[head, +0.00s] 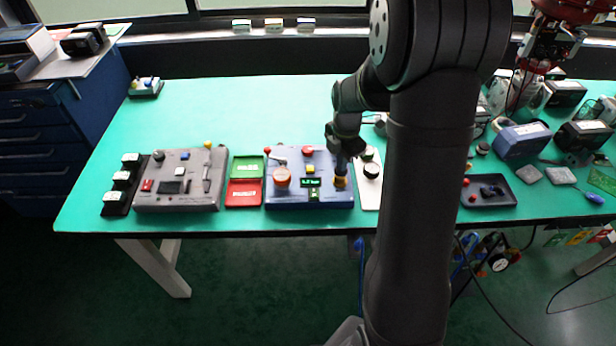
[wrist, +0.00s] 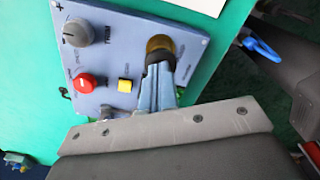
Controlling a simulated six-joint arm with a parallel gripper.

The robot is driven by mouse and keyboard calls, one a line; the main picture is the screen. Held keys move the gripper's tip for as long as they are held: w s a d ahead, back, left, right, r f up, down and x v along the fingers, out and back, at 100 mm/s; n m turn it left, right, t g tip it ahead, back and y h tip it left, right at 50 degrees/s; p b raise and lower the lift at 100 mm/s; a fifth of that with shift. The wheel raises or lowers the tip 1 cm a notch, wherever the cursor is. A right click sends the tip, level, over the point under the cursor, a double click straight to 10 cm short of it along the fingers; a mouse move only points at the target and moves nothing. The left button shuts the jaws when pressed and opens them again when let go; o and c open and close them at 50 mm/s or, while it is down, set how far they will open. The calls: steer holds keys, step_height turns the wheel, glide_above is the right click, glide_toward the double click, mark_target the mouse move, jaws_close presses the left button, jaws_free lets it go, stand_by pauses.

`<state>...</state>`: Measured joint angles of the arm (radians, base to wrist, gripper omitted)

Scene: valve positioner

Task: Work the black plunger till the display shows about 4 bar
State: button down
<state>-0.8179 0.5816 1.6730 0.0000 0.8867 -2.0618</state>
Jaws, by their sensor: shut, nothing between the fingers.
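The blue valve box (head: 275,198) stands near the table's front edge, and its top also shows in the wrist view (wrist: 115,58). Its small green display (head: 311,182) seems to read 5.2 bar, though the digits are tiny. The plunger's brass-coloured collar (head: 340,183) is at the box's right side; it also shows in the wrist view (wrist: 159,43). My gripper (head: 343,163) is shut and empty, pointing down over the collar. In the wrist view its fingertips (wrist: 158,66) overlap a dark part there, probably the black plunger. I cannot tell whether they touch or press it.
Left are green and red trays (head: 244,193) and a grey device (head: 180,192). A white plate with dark knobs (head: 369,192) lies close on the right.

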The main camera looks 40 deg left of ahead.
steer(key=shift+f, duration=0.45)
steer(key=shift+r, duration=0.15)
steer(key=shift+r, duration=1.6)
